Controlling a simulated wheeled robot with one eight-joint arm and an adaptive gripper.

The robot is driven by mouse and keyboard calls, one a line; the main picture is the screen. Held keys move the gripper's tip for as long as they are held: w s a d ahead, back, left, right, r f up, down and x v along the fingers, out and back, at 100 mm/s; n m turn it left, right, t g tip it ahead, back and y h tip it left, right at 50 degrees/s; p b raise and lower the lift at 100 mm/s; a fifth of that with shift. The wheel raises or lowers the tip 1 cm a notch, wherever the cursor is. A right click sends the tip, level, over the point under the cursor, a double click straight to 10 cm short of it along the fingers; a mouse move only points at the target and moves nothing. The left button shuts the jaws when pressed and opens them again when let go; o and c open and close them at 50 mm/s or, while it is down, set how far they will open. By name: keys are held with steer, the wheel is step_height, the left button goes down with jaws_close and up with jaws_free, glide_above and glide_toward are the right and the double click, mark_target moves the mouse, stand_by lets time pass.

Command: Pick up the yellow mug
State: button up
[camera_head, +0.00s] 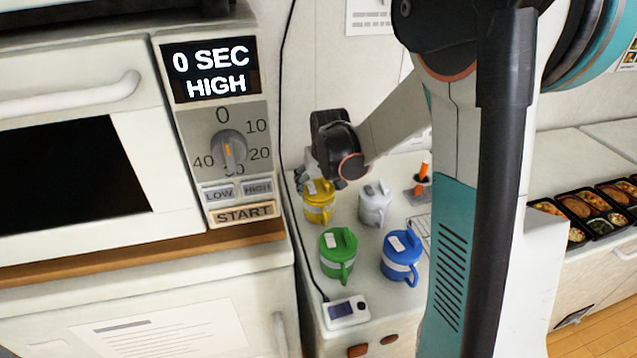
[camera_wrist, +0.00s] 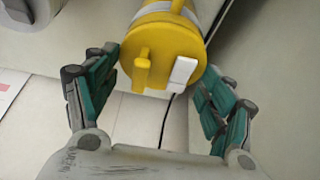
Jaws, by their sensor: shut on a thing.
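The yellow mug (camera_head: 319,207) stands at the back left of the small counter in the head view, beside the microwave. It has a yellow lid with a tab and a pale band. In the wrist view the yellow mug (camera_wrist: 160,55) fills the top middle, lid towards the camera. In the head view my gripper (camera_head: 312,182) is at the mug's top and partly hidden by my wrist. The mug's base contact is not clear.
A white mug (camera_head: 374,205) stands close to the right. A green mug (camera_head: 338,253) and a blue mug (camera_head: 402,258) stand in front. A small device (camera_head: 346,311) with a cable lies at the front edge. The microwave (camera_head: 215,130) is close on the left.

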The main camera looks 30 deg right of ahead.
stand_by(0.3)
steer(key=o, duration=1.1)
steer(key=shift+r, duration=0.15)
steer(key=shift+r+p, duration=2.4)
steer(key=shift+r, duration=0.95)
jaws_close()
